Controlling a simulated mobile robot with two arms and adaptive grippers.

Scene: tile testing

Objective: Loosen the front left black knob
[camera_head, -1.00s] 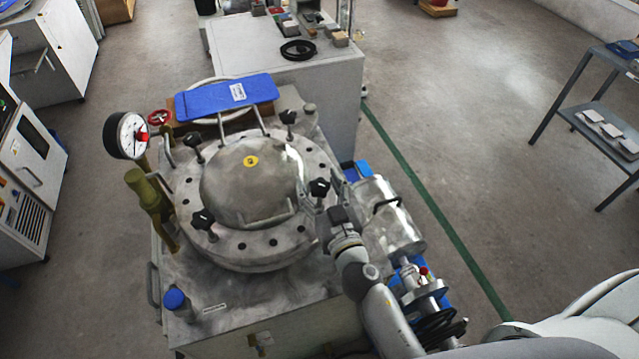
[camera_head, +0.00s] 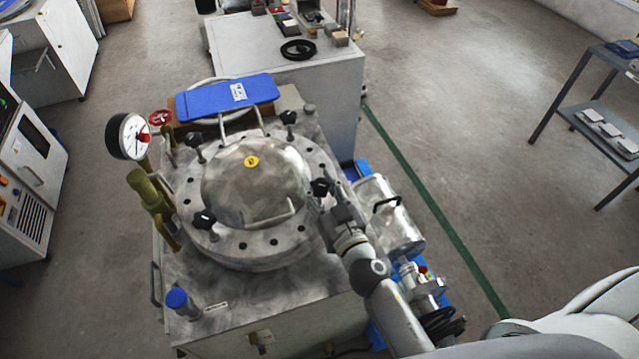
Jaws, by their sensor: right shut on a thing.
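The front left black knob (camera_head: 204,220) stands on the left front of the round metal lid flange (camera_head: 240,248), and nothing touches it. My right gripper (camera_head: 328,203) is at the right side of the flange, at the front right black knob (camera_head: 320,187). It appears shut on that knob, though the fingertips are small and partly hidden. It is well to the right of the front left knob. The metal dome (camera_head: 255,185) with a yellow mark lies between the two knobs. My left gripper is not in view.
Two more black knobs stand at the back left (camera_head: 195,139) and back right (camera_head: 289,118) of the flange. A pressure gauge (camera_head: 129,136) and brass valve (camera_head: 150,190) rise at the left. A blue-capped post (camera_head: 178,300) stands at the front left corner.

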